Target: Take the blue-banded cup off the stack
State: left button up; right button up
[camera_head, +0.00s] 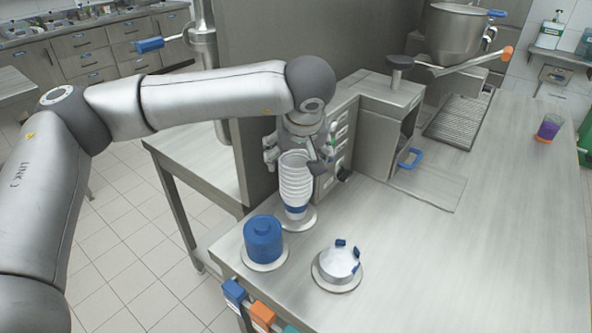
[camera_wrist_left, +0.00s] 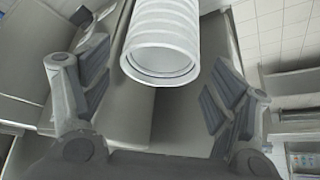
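A tall stack of nested white cups (camera_head: 295,184) stands upright on a round base at the counter's left side. A blue band (camera_head: 297,211) shows near the bottom of the stack. My left gripper (camera_head: 299,150) is above and around the top of the stack, with one finger on each side. In the left wrist view the open gripper (camera_wrist_left: 158,95) has gaps between its fingers and the white cup stack (camera_wrist_left: 165,40), whose round open mouth faces the camera. The gripper holds nothing. My right gripper is not in view.
A blue stacked cylinder (camera_head: 263,241) on a round base and a round holder with white contents and blue clips (camera_head: 338,263) stand close in front. A steel machine with a blue handle (camera_head: 410,158) is right of the stack. The counter's right side (camera_head: 500,250) is mostly clear.

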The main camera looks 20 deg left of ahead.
pick_arm(q)
jog(key=c, duration=0.4)
jog(key=shift+r, duration=0.1)
jog(key=shift+r, duration=0.25)
notch_tip(320, 180, up, 2)
jog(key=shift+w+r, duration=0.1)
jog(key=s+d+r+b, duration=0.1)
jog(key=s+d+r, duration=0.1)
jog(key=s+r, duration=0.1)
jog(key=s+d+r, duration=0.2)
jog(key=s+r, duration=0.1)
jog(key=s, duration=0.2)
jog(key=s+d+r+b, duration=0.1)
jog(key=s+d+r, duration=0.2)
jog(key=s+r, duration=0.1)
jog(key=shift+s+b, duration=0.15)
jog(key=shift+b, duration=0.15)
